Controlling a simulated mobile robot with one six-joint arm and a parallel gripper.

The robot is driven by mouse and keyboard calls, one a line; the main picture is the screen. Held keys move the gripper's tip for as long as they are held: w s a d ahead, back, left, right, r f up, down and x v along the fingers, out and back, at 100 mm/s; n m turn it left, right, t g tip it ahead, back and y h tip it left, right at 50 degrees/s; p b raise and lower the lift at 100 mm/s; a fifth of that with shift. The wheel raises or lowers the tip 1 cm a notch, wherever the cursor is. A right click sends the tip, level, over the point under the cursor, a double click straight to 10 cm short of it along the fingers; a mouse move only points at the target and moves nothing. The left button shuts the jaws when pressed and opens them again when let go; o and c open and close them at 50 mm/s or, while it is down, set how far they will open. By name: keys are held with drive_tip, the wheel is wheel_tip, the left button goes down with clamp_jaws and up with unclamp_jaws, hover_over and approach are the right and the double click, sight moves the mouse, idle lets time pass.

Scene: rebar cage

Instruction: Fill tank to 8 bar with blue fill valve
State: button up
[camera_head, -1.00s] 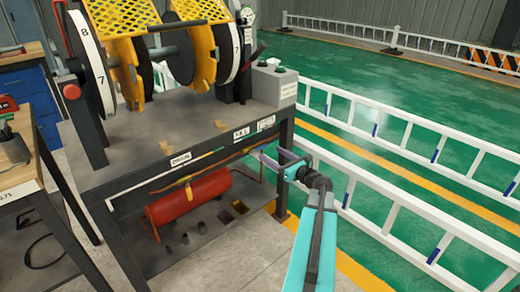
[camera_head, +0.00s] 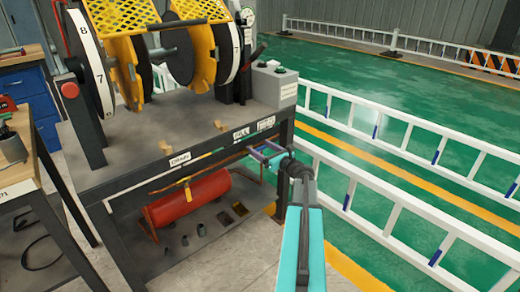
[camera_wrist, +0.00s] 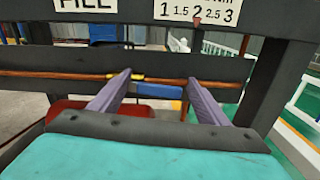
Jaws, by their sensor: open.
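The red tank (camera_head: 188,200) lies on the bench's lower shelf; part of it shows at the lower left in the wrist view (camera_wrist: 75,108). The blue fill valve handle (camera_wrist: 160,90) sits on the copper pipe (camera_wrist: 60,75), below the FILL label (camera_wrist: 87,4). In the head view my gripper hides it. My gripper (camera_wrist: 160,80) is open and empty, its two purple fingers pointing at the pipe on either side of the handle. I cannot tell whether they touch it. My gripper (camera_head: 262,150) is under the bench's front edge at the right. No pressure reading is legible.
A DRAIN label (camera_head: 180,159) and a yellow valve handle (camera_head: 187,185) are to the left. The dark bench rail (camera_wrist: 200,65) runs above and behind the pipe. A bench leg (camera_wrist: 275,70) stands right. White railings (camera_head: 400,200) stand beyond.

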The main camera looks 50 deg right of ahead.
drive_tip(key=c, duration=1.5)
drive_tip(key=shift+c, duration=0.2)
